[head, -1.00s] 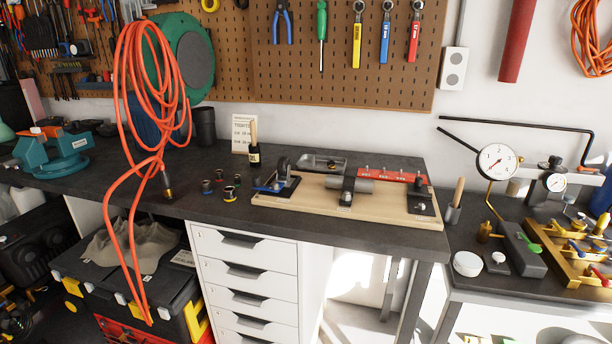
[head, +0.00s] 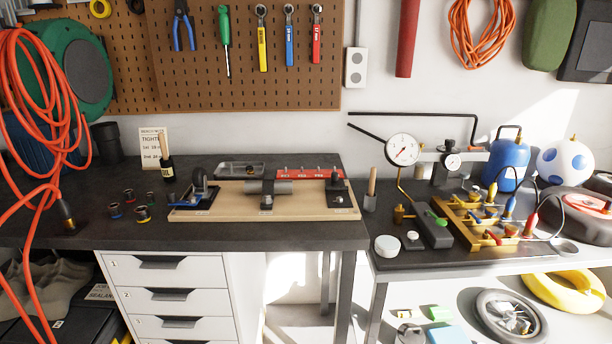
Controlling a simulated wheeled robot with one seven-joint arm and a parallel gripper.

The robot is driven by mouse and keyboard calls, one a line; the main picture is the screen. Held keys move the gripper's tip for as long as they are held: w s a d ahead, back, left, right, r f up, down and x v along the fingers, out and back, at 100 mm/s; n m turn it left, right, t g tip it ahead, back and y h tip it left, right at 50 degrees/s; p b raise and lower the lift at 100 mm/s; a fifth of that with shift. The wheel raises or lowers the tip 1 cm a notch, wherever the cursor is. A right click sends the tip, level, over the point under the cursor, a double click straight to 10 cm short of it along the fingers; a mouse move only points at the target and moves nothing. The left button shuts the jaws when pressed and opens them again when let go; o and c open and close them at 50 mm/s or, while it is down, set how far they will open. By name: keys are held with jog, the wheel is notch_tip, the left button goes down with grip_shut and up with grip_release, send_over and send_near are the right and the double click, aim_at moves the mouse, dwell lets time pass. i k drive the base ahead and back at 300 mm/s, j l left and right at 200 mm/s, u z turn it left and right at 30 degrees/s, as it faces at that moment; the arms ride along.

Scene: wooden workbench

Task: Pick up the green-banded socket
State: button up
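Several small dark sockets stand in a loose cluster on the dark workbench (head: 215,232), left of the wooden fixture board. The back right socket (head: 151,198) seems to carry the green band, but it is too small to be sure. The front right socket (head: 142,214) shows a yellow band, the front left socket (head: 115,210) a bluish one, and the back left socket (head: 129,195) a reddish one. My gripper is not in view.
The wooden fixture board (head: 300,212) with clamps lies right of the sockets. A brush in a dark bottle (head: 168,170) stands behind them. An orange hose (head: 25,205) hangs at the left. A dial gauge (head: 402,149) stands over the right-hand table. Bare bench lies in front of the sockets.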

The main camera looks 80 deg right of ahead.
aim_at(150, 198)
jog(key=l+u, duration=0.1)
jog(key=l, duration=2.25)
